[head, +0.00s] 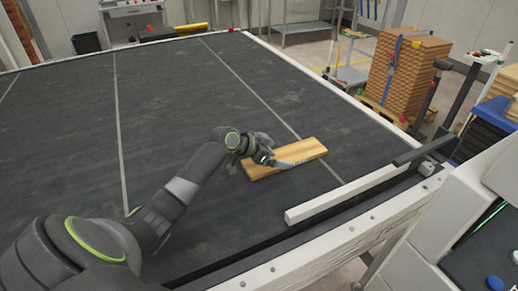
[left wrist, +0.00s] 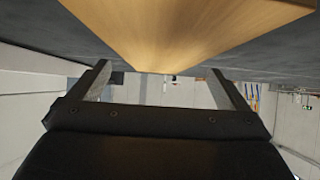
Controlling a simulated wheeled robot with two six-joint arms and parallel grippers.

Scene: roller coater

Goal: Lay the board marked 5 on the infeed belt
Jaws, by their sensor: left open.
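A light wooden board (head: 305,151) lies flat on the dark infeed belt (head: 170,110), near the belt's right front part. No number can be read on it. My left gripper (head: 280,162) is right at the board's near side, low over the belt. In the left wrist view the board (left wrist: 180,30) fills the top of the picture, beyond the two spread fingers (left wrist: 158,70). The fingers are open with nothing held between them. Whether a fingertip touches the board cannot be told. My right gripper is not in view.
A white guide bar (head: 345,193) runs along the belt's near right side, close to the board. Beyond the belt's edge stand a strapped stack of wooden boards (head: 408,75) and a blue bin (head: 485,132). The belt left of and behind the board is clear.

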